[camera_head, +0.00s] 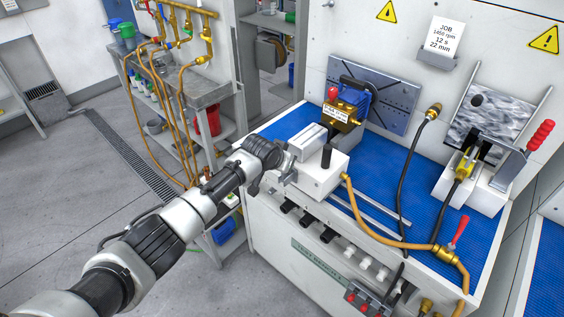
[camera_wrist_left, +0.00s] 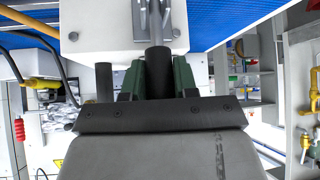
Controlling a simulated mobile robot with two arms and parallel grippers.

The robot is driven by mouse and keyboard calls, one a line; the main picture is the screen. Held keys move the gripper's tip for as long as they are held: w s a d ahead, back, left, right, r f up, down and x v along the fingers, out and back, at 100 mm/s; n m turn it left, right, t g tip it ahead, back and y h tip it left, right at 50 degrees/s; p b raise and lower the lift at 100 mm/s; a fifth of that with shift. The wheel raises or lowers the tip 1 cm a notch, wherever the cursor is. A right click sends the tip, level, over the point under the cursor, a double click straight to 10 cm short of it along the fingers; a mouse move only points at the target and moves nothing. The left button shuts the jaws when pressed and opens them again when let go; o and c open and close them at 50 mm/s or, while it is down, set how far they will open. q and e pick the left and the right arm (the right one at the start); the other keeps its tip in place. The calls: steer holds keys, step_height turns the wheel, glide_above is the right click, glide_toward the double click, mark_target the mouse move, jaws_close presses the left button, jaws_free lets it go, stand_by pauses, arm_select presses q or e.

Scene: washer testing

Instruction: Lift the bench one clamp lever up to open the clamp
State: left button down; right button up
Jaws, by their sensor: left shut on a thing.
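My left gripper (camera_head: 283,170) is at the left front of a white block (camera_head: 316,178) on the blue-topped bench. In the left wrist view my left gripper (camera_wrist_left: 158,80) has its green-padded fingers on both sides of a dark round lever (camera_wrist_left: 157,60). The lever meets a metal bracket on the white block (camera_wrist_left: 100,25). The gripper is shut on it. The arm hides most of this lever in the head view. A short black post (camera_head: 326,157) stands upright on the block. My right gripper is not in view.
A brass valve assembly (camera_head: 345,107) stands behind the block. An orange hose (camera_head: 372,232) and a black hose (camera_head: 402,165) cross the blue top (camera_head: 400,215).

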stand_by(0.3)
arm_select(q)
steer(key=c, duration=0.9)
jaws_free()
steer(key=shift+f, duration=0.1)
steer(key=shift+o, duration=0.2)
steer(key=b+v, duration=0.1)
steer(key=v, duration=0.9)
steer(key=shift+s+r, duration=0.25)
steer(key=shift+r, duration=0.05)
